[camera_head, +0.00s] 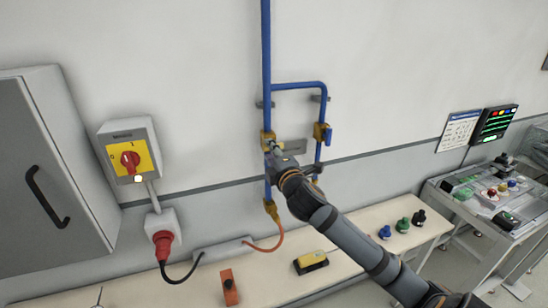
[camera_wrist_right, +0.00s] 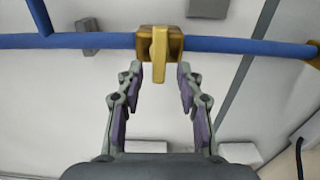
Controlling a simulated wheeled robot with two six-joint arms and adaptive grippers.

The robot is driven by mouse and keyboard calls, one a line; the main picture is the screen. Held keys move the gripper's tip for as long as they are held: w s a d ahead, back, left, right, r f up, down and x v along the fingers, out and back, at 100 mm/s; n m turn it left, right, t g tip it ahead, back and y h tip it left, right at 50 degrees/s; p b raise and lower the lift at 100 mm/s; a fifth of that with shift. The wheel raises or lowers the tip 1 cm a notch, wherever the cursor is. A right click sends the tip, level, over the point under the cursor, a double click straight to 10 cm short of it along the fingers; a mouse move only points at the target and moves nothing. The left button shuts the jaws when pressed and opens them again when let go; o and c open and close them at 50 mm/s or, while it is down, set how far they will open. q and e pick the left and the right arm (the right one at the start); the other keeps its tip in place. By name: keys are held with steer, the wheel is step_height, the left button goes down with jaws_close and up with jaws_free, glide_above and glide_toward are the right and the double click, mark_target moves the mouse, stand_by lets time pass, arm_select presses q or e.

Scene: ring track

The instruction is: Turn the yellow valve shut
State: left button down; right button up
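The yellow valve (camera_head: 267,137) sits on the vertical blue pipe (camera_head: 266,60) on the wall. In the right wrist view the brass-yellow valve body (camera_wrist_right: 174,43) is on the blue pipe, and its yellow lever (camera_wrist_right: 159,62) lies across the pipe's line in the picture. My right gripper (camera_wrist_right: 159,76) is open, its fingertips on either side of the lever's end with a visible gap at each side. In the head view my right gripper (camera_head: 277,150) is at the valve and hides part of it. My left gripper is not in view.
A branch pipe to the right carries a second valve with a blue handle (camera_head: 328,137). A red rotary switch (camera_head: 130,160) and a grey cabinet (camera_head: 45,180) are at the left. A bench (camera_head: 180,290) below holds a yellow device (camera_head: 311,262) and several knobs.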

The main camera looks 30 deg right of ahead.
steer(key=v, duration=0.6)
steer(key=shift+s, duration=0.1)
stand_by(0.6)
